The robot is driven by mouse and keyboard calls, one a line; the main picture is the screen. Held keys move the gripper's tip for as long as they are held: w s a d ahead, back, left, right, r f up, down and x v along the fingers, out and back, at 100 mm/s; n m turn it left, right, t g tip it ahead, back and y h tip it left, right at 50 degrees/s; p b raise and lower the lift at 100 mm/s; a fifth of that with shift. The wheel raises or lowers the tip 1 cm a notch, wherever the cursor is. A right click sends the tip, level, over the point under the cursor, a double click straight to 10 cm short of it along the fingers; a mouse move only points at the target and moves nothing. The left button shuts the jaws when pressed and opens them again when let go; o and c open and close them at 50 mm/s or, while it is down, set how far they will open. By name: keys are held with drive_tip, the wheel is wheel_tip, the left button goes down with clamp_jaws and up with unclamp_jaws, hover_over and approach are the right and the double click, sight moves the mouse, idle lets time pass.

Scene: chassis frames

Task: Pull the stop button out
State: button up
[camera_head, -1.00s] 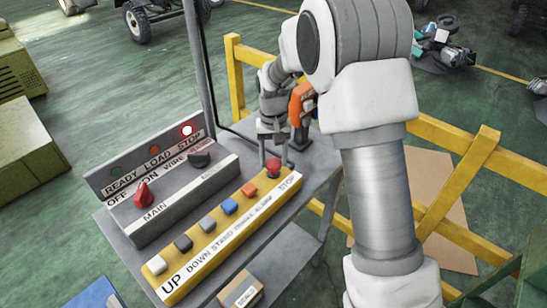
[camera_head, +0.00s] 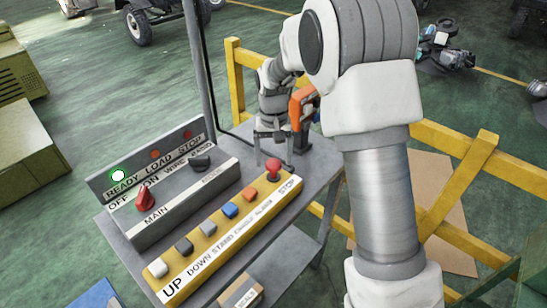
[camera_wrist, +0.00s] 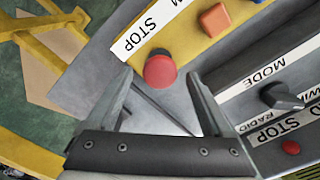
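The red stop button (camera_head: 273,169) stands raised on a short stem at the STOP end of the yellow control box (camera_head: 222,243). It also shows in the wrist view (camera_wrist: 160,70), round and uncovered. My gripper (camera_head: 273,160) is open, with its fingers spread wider than the button and apart from it. In the wrist view my gripper (camera_wrist: 159,75) shows a finger to each side, with the button between and slightly beyond the tips.
The yellow box also carries an orange button (camera_head: 249,194), a blue button (camera_head: 229,209) and several grey or white ones. A red MAIN knob (camera_head: 144,198) and a dark MODE knob (camera_head: 200,162) sit on the grey box. An orange-and-grey device (camera_head: 302,105) stands behind my gripper. Yellow railing (camera_head: 450,185) runs alongside.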

sight(274, 162)
wheel_tip(274, 162, up, 17)
drive_tip(key=shift+r, duration=0.15)
idle(0.5)
drive_tip(key=s+d+r+t, duration=0.1)
drive_tip(key=s+d+r, duration=0.2)
drive_tip(key=s, duration=0.4)
drive_tip(key=s+d+r+t, duration=0.2)
drive_tip(key=s+d+r, duration=0.15)
drive_tip(key=s, duration=0.35)
drive_tip(key=s+d+f+t, duration=0.1)
drive_tip(key=s+d+f, duration=0.1)
drive_tip(key=s, duration=0.4)
drive_tip(key=s+d+f+t, duration=0.1)
drive_tip(key=s+d+f, duration=0.1)
drive_tip(key=s, duration=0.5)
drive_tip(key=shift+s+f+t, duration=0.2)
drive_tip(key=shift+s+t, duration=0.1)
